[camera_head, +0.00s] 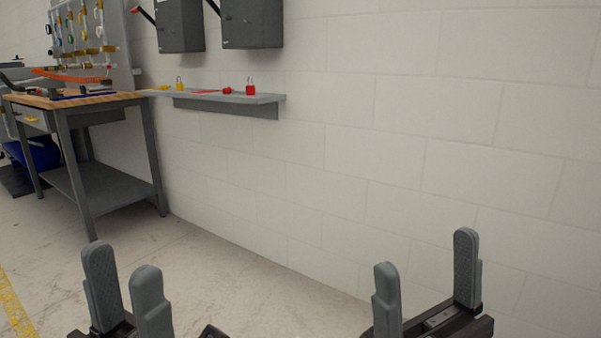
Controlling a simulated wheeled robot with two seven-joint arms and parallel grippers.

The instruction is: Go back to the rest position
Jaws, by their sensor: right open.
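My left gripper (124,268) is at the bottom left, fingers pointing up, with a narrow gap between its two grey finger pads. It holds nothing that I can see. My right gripper (426,255) is at the bottom right, its fingers wide apart and empty. Both grippers are in front of the floor and wall, apart from any object. The lower parts of both arms are cut off by the bottom edge.
A workbench (107,98) with a wooden top stands at the left. A grey wall shelf (262,98) holds a red padlock (250,88) and a yellow padlock (180,84). Grey boxes (252,24) hang above. A white block wall (400,130) fills the right. The floor (215,270) is clear.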

